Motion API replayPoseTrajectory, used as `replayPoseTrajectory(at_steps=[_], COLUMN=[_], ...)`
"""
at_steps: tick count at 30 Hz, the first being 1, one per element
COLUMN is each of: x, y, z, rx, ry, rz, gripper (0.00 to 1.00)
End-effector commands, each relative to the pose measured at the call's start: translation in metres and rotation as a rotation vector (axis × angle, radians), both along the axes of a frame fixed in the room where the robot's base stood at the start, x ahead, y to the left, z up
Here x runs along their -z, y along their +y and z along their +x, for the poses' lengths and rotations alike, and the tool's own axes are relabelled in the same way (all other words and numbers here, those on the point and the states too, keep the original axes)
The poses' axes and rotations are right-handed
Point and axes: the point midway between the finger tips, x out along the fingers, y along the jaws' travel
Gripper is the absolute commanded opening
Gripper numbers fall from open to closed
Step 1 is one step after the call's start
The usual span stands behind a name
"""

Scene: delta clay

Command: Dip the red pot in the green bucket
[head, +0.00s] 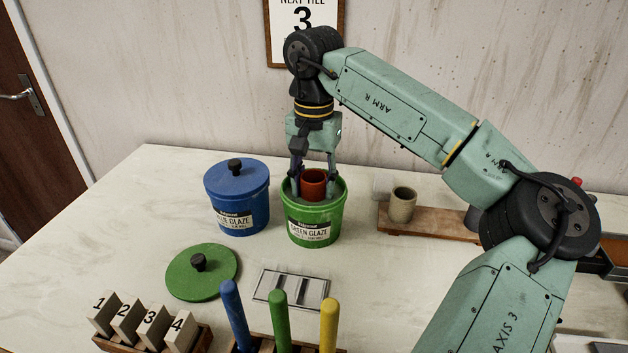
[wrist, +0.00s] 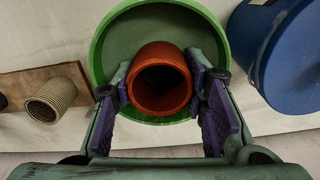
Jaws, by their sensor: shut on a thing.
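The red pot (head: 314,184) is at the mouth of the green bucket (head: 313,222), with its upper part showing above or level with the rim. In the wrist view the red pot (wrist: 160,84) shows its open end, with the green bucket (wrist: 101,45) around and behind it. My gripper (head: 313,174) points down over the bucket and is shut on the pot, one finger on each side. The wrist view shows the purple finger pads against the pot's sides. The pot's lower part and the glaze level are hidden in the head view.
A lidded blue bucket (head: 238,200) stands close on the left. The green lid (head: 203,271) lies on the table in front. A beige cup (head: 402,205) stands on a wooden board (head: 430,222) at right. Numbered blocks (head: 140,322) and coloured handles (head: 278,318) stand at the front.

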Motion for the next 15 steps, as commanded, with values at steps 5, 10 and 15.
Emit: replayPoseTrajectory(at_steps=[5, 10, 15], x=[0.0001, 0.0011, 0.005], y=[-0.0001, 0.0, -0.0001], z=[0.0, 0.0, 0.0], rx=[0.0, 0.0, 0.0], ry=[0.0, 0.0, 0.0], rz=[0.0, 0.0, 0.0], gripper=[0.1, 0.1, 0.1])
